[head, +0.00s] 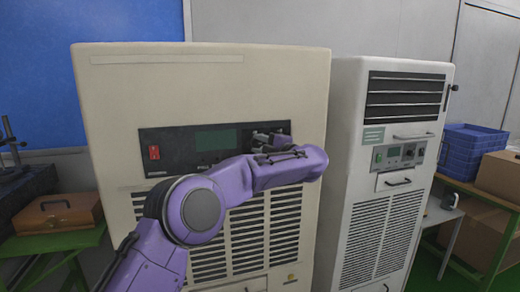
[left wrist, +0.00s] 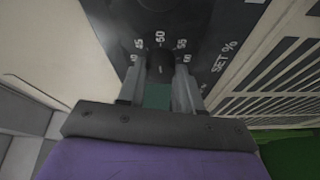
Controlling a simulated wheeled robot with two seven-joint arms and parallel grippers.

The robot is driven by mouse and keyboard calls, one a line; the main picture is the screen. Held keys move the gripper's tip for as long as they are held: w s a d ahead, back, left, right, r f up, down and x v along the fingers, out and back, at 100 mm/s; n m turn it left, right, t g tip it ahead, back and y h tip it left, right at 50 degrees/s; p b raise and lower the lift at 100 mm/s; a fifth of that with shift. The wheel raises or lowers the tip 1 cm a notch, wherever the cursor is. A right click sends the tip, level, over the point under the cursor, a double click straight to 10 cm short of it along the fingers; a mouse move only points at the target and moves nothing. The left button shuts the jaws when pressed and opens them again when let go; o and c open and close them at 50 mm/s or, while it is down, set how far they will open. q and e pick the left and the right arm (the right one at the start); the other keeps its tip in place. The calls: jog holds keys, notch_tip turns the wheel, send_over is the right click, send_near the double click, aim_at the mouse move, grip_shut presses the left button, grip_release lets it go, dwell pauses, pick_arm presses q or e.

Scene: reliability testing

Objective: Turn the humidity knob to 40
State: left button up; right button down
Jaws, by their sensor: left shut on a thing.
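The humidity knob (left wrist: 160,66) is a dark round knob on a black panel in the left wrist view. White numbers run around it, with 50 at the top, 45 to its left and 55 to its right, and "SET %" printed to the right. A small light mark shows on the knob, but I cannot tell exactly which number it points to. My left gripper (left wrist: 160,88) is shut on the knob, one finger on each side. In the head view, my left gripper (head: 268,142) is at the right end of the control panel (head: 176,136) and hides the knob there.
The panel is on a large beige cabinet (head: 200,85), with a dark green display (head: 215,140) and a red switch (head: 154,152). A second white cabinet (head: 345,130) stands to the right. A brown case (head: 55,214) is at left; blue crates (head: 470,145) are at far right.

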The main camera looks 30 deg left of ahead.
pick_arm(q)
jog(key=n+h+b, duration=0.1)
jog(key=n+h, duration=0.1)
jog(key=n, duration=0.2)
jog(key=shift+f, duration=0.1)
jog(key=n+h+b, duration=0.1)
jog(key=n+b, duration=0.1)
jog(key=n, duration=0.1)
jog(key=shift+s, duration=0.1)
jog(key=n+h+b, duration=0.1)
jog(key=n+b, duration=0.1)
jog(key=n+t+h+b, duration=0.1)
jog(key=shift+a+n+t+b, duration=0.1)
jog(key=shift+n+t+b, duration=0.2)
jog(key=shift+n+b, duration=0.1)
jog(key=shift+s+a+r+n+t+h+b, duration=0.15)
jog(key=shift+n+t+h+b, duration=0.25)
jog(key=shift+n+b, duration=0.35)
jog(key=shift+d+r+n+t+h+b, duration=0.1)
jog(key=shift+n+t+h+b, duration=0.2)
jog(key=shift+n+h+b, duration=0.3)
jog(key=o, duration=1)
jog(key=shift+r, duration=0.1)
